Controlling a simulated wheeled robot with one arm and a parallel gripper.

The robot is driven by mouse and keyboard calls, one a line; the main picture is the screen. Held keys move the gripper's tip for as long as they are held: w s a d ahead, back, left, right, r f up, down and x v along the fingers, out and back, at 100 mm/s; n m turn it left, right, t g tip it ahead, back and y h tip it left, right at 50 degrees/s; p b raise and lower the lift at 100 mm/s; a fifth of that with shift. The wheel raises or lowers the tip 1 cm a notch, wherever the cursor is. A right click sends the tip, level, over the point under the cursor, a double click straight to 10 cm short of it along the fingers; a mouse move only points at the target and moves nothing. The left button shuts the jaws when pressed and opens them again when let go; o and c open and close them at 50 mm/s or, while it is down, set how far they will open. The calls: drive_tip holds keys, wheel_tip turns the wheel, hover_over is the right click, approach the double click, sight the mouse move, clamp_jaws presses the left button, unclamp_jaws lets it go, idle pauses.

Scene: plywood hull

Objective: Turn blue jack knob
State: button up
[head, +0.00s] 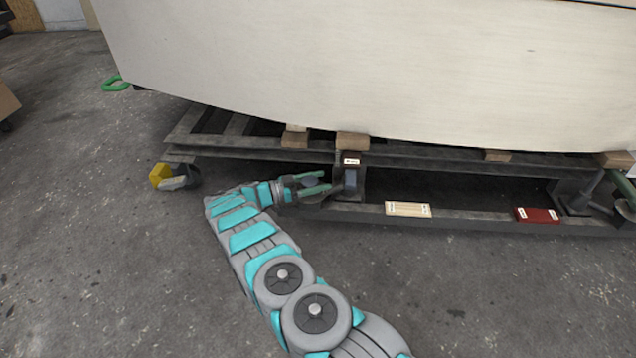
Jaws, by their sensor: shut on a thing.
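The blue jack (350,181) is a small dark blue block under a white label, at the frame's side beneath the pale hull in the head view. A dark blue-grey rounded knob (310,183) shows to its left, between my fingers. My gripper (321,184) has green fingers, one above and one below the knob, and is shut on it. My arm reaches in from the bottom of the view. The knob's far side and its exact turn angle are hidden or too small to tell.
The hull (400,70) rests on wooden blocks (352,141) above a dark steel frame (470,218). A cream block (408,209) and a red block (537,215) lie on the front rail. A yellow-and-grey caster (172,177) stands at the left. The concrete floor in front is open.

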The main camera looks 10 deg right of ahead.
drive_tip(key=shift+s+d+r+m+g, duration=0.15)
drive_tip(key=shift+m+g, duration=0.25)
drive_tip(key=shift+g, duration=0.2)
drive_tip(key=o, duration=1.4)
drive_tip(key=a, duration=0.6)
drive_tip(key=shift+a, duration=0.3)
drive_tip(key=shift+s+a, duration=0.15)
drive_tip(key=shift+a, duration=0.45)
